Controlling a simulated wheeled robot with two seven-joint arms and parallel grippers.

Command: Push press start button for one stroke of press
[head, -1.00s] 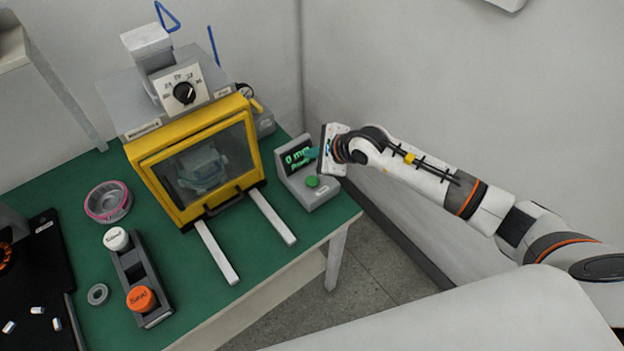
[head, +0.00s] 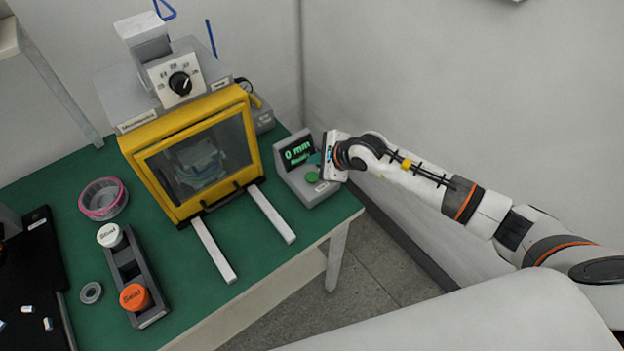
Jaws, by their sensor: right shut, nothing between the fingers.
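The grey control box (head: 310,192) stands at the right end of the green table. Its tilted screen (head: 297,152) shows "0 mm" in green with a smaller line below. The green start button (head: 312,177) is on its lower front face and shows clear of the fingers. My right gripper (head: 315,158) is shut and empty, its teal fingertips just above the button, beside the screen. A small gap seems to remain, but contact is hard to judge. The press (head: 180,140) has a yellow-framed guard, closed at the front, with a part dimly visible behind its window. My left gripper is not in view.
Two white rails (head: 213,250) run forward from the press. A dark holder (head: 139,283) with white and orange caps, a grey ring (head: 91,292) and a pink-rimmed clear bowl (head: 103,199) are at left. A wall is behind my right arm.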

